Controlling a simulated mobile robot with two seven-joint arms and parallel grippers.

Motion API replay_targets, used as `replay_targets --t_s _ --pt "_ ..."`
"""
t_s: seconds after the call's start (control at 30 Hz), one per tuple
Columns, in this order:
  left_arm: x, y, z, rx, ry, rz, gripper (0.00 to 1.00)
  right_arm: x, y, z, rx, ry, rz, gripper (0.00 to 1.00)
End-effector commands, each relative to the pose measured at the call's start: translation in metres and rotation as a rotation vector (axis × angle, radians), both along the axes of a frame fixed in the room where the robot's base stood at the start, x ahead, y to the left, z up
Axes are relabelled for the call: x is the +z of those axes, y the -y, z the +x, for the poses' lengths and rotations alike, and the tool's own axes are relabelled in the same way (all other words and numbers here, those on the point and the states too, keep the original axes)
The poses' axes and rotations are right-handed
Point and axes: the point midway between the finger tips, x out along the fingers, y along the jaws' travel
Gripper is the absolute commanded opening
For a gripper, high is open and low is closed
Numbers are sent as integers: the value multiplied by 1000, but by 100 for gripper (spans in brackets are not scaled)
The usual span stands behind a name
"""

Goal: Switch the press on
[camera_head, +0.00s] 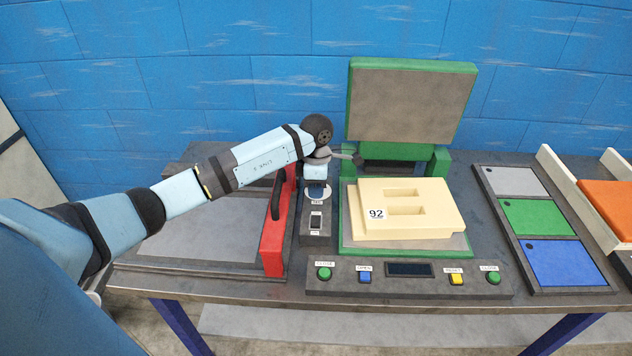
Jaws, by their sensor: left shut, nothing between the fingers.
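The press has a green frame with its lid (408,105) raised. A cream foam mould (405,210) marked 92 lies on its green-edged bed (350,246). Left of the bed, a dark switch box (316,239) carries a black rocker switch (316,221) with small labels. A round blue control (317,193) sits behind the rocker, partly under my wrist. My left gripper (354,158) is shut and empty, above the back of the switch box by the press's left hinge side. The rocker's position is too small to tell. My right gripper is out of view.
The front panel (410,285) has green, blue and yellow buttons and a dark display (409,269). Grey, green and blue trays (540,218) and an orange-topped bin (612,203) lie right.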

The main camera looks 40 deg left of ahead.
Motion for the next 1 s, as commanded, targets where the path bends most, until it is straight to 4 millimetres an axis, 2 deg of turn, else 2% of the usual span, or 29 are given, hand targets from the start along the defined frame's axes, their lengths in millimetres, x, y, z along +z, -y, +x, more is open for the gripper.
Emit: replay_targets --t_s 0.03,0.2,0.4,0.6,1.0 --pt "-12 2 -3 0 -6 -3 0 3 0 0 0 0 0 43" --pt "-47 4 -6 0 -4 -3 0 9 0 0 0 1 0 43" --pt "-77 6 -9 1 -3 -3 0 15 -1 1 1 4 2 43" --pt "-91 6 -10 -1 -2 -1 0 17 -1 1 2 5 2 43" --pt "-94 5 -10 -1 12 9 0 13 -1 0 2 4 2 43"
